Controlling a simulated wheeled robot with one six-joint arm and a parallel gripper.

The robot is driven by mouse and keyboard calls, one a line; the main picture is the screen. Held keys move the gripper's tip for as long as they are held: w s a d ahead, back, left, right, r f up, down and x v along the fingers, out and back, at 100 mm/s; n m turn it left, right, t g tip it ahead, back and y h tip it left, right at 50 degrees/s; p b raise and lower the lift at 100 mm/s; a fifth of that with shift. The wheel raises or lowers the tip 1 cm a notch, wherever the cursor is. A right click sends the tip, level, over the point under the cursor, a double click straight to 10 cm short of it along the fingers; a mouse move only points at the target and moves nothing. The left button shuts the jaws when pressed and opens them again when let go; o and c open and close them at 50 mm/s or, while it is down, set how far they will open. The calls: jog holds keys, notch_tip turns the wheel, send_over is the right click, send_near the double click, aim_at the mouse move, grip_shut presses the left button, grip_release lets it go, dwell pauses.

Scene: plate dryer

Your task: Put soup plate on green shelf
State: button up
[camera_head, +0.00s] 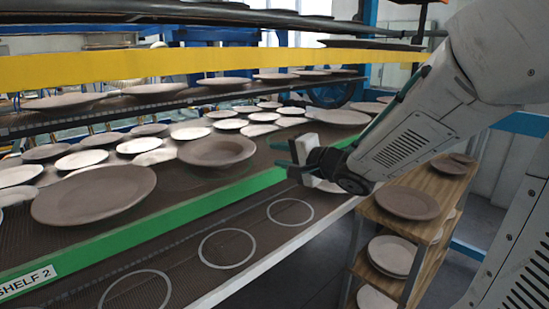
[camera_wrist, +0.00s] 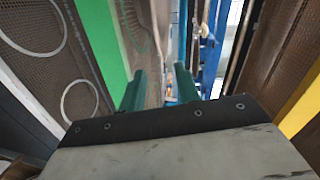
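The green shelf (camera_head: 150,223), a mesh deck with a green front edge and a "SHELF 2" label, runs across the head view. Its edge also shows in the wrist view (camera_wrist: 103,40). A brown deep-looking plate (camera_head: 217,151) sits on it, and a larger, flatter brown plate (camera_head: 93,194) sits nearer. I cannot tell for sure which dish is the soup plate. My gripper (camera_head: 281,155) is above the green edge, to the right of the deep plate and apart from it. In the wrist view its green fingers (camera_wrist: 160,88) are apart with nothing between them.
A lower mesh shelf (camera_head: 180,270) with empty white circles lies in front. A wooden rack (camera_head: 436,190) at right holds brown plates (camera_head: 407,202) and pale plates (camera_head: 396,254). A yellow beam (camera_head: 200,63) and an upper shelf limit room above. Several small plates stand behind.

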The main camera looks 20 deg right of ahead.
jog(key=s+d+f+n+g+h, duration=0.2)
jog(key=s+d+n+g+h, duration=0.3)
jog(key=s+h, duration=0.55)
jog(key=s+a+f+n+g+y, duration=0.1)
jog(key=s+a+n+g+y, duration=0.1)
jog(key=s, duration=0.8)
jog(key=s+a+f+n+g+y, duration=0.2)
jog(key=s+a+n+g+y, duration=0.1)
jog(key=s+a+n+g, duration=0.2)
jog(key=s+g, duration=0.2)
jog(key=s, duration=0.2)
jog(key=shift+s, duration=0.35)
jog(key=shift+a, duration=0.1)
